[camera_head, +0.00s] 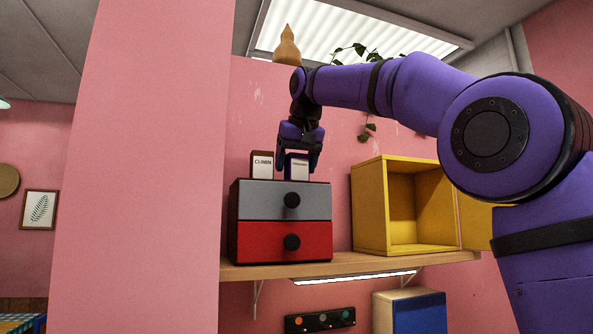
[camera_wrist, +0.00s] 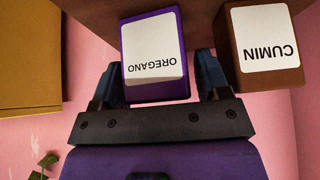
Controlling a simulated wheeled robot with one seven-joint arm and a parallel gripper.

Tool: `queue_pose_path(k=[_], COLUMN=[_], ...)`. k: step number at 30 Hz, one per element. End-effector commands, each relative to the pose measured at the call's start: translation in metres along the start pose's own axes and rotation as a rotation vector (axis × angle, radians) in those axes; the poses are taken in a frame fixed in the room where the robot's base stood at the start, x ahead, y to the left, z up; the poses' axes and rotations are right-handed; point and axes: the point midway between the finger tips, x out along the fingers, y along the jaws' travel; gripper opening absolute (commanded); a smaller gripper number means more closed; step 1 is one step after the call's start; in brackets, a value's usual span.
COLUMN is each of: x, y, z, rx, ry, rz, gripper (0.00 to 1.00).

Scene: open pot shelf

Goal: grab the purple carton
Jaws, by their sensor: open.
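The purple carton (camera_wrist: 154,88) has a white label reading OREGANO. It stands on top of a small drawer chest (camera_head: 281,230) with a grey upper drawer and a red lower drawer. In the head view the carton (camera_head: 297,168) is partly hidden by my gripper (camera_head: 299,162), which comes down over it from above. In the wrist view my gripper (camera_wrist: 157,85) is open, with one finger on each side of the carton. I cannot tell whether the fingers touch it.
A brown carton labelled CUMIN (camera_head: 262,166) stands close beside the purple one, near one finger. The chest sits on a wooden shelf (camera_head: 345,266). An open yellow box (camera_head: 371,210) stands to the right on the same shelf. A pink wall section (camera_head: 150,170) is at left.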

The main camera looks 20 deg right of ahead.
Motion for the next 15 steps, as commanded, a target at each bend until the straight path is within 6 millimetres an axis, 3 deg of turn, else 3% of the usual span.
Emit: queue_pose_path(k=[10, 15], x=[0.0069, 0.0069], y=[0.0000, 0.0000], z=[-0.0001, -0.0001], rx=[0.000, 0.000], ry=[0.001, 0.000], rz=[0.000, 0.000], gripper=[0.67, 0.30])
